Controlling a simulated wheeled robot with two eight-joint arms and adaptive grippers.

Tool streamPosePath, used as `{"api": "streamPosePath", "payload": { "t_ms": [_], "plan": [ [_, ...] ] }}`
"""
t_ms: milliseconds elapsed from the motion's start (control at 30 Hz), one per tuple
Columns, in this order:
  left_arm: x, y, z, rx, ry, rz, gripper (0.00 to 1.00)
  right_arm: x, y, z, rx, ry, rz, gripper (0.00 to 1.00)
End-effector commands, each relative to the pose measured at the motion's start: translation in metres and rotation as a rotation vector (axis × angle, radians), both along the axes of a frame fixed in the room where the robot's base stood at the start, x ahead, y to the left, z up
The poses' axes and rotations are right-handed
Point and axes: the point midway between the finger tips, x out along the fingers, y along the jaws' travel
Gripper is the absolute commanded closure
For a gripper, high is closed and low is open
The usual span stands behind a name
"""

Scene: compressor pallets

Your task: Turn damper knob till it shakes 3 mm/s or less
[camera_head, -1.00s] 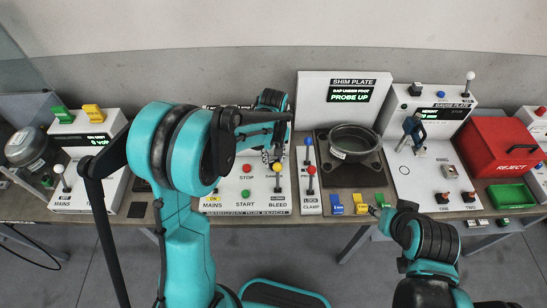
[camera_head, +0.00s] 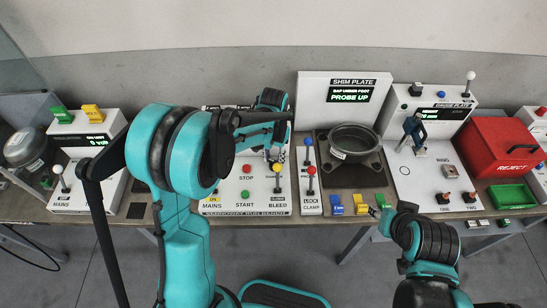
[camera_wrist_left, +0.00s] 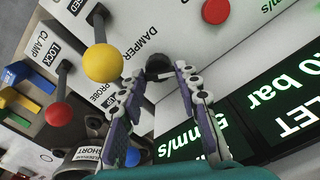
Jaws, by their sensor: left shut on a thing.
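The damper knob (camera_wrist_left: 158,66) is a small black knob on the white panel, beside the DAMPER lettering in the left wrist view. My left gripper (camera_wrist_left: 157,76) is shut on it, with a jointed finger on each side. In the head view the left gripper (camera_head: 273,153) is over the run bench panel (camera_head: 240,190), and my arm hides the knob and much of the panel. A green-lit readout (camera_wrist_left: 190,140) shows mm/s, its digits partly covered by a finger. My right arm is at lower right; its jaws are too small to judge.
The yellow-ball bleed lever (camera_wrist_left: 103,63) stands close beside the left gripper. The red-ball clamp lever (camera_wrist_left: 58,114) is farther left there. A red stop button (camera_head: 247,168) is on the panel. A round grey part (camera_head: 354,140) sits on a dark plate right of the bench.

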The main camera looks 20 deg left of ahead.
Motion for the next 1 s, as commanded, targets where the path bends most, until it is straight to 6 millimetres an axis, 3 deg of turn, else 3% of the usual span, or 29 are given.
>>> {"api": "streamPosePath", "payload": {
  "t_ms": [400,900,933,1000],
  "plan": [
    [-0.0002,-0.0003,-0.0002,0.000,0.001,-0.168,0.96,0.0000,0.0000,-0.0007,0.000,0.000,0.000,0.60],
    [-0.0001,-0.0003,-0.0002,0.000,0.001,-0.187,0.96,0.0000,0.0000,-0.0007,0.000,0.000,0.000,0.60],
    [-0.0001,-0.0003,-0.0002,0.000,0.001,-0.186,0.65,0.0000,0.0000,-0.0007,0.000,0.000,0.000,0.60],
    [-0.0001,-0.0003,-0.0002,0.000,0.001,-0.186,0.47,0.0000,0.0000,-0.0007,0.000,0.000,0.000,0.60]
  ]
}}
